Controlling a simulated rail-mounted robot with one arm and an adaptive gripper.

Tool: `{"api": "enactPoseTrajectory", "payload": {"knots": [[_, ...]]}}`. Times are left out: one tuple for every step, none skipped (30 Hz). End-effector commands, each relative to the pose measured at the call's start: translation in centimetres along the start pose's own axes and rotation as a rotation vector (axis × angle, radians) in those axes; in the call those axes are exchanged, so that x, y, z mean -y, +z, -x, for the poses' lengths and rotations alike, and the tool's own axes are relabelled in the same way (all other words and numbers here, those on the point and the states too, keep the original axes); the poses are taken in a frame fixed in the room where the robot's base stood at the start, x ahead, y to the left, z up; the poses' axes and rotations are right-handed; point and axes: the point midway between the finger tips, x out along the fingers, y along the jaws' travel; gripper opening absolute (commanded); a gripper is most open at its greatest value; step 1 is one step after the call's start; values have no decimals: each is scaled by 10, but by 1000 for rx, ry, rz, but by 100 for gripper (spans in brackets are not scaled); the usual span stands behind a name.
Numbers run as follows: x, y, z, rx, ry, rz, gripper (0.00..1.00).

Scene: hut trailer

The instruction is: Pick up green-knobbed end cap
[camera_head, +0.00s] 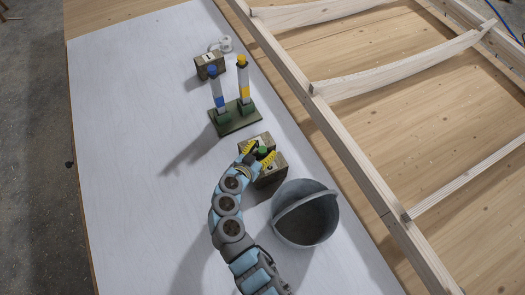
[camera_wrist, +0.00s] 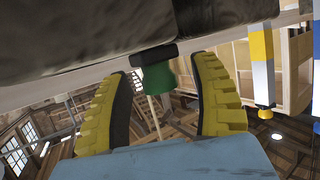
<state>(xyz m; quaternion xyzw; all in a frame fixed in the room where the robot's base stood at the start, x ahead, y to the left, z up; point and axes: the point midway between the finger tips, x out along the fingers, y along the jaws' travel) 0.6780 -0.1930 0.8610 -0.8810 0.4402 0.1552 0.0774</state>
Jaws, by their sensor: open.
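The green-knobbed end cap (camera_head: 262,150) sits at a small wooden block (camera_head: 274,173) in the middle of the white board. In the wrist view its green knob (camera_wrist: 158,78) and a dark collar above it show between my fingers. My gripper (camera_head: 260,153) has yellow ribbed fingers and is open around the knob. In the wrist view the fingers of my gripper (camera_wrist: 160,85) stand on either side of the knob, with a visible gap on each side. The rest of the cap is partly hidden by the fingers and block.
A grey bucket (camera_head: 305,222) with a handle stands right beside my arm. A green stand (camera_head: 235,120) holds two upright tubes, blue-topped and yellow-topped. Another wooden block (camera_head: 209,66) and white fittings (camera_head: 221,45) lie behind. A timber frame (camera_head: 345,155) borders the right; the board's left is clear.

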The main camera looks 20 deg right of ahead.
Motion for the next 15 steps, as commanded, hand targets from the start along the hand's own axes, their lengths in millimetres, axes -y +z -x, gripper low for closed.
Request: {"api": "enactPoseTrajectory", "payload": {"knots": [[0,0,-1,0,0,0,63],[0,0,-2,0,0,-1,63],[0,0,-2,0,-1,-1,63],[0,0,-2,0,-1,-1,63],[0,0,-2,0,0,-1,63],[0,0,-2,0,0,-1,63],[0,0,-1,0,0,-1,63],[0,0,-1,1,0,-1,54],[0,0,-1,0,0,-1,42],[0,0,-1,1,0,-1,34],[0,0,-1,1,0,-1,25],[0,0,-1,1,0,-1,14],[0,0,-1,1,0,-1,5],[0,0,-1,1,0,-1,5],[0,0,-1,1,0,-1,4]]}}
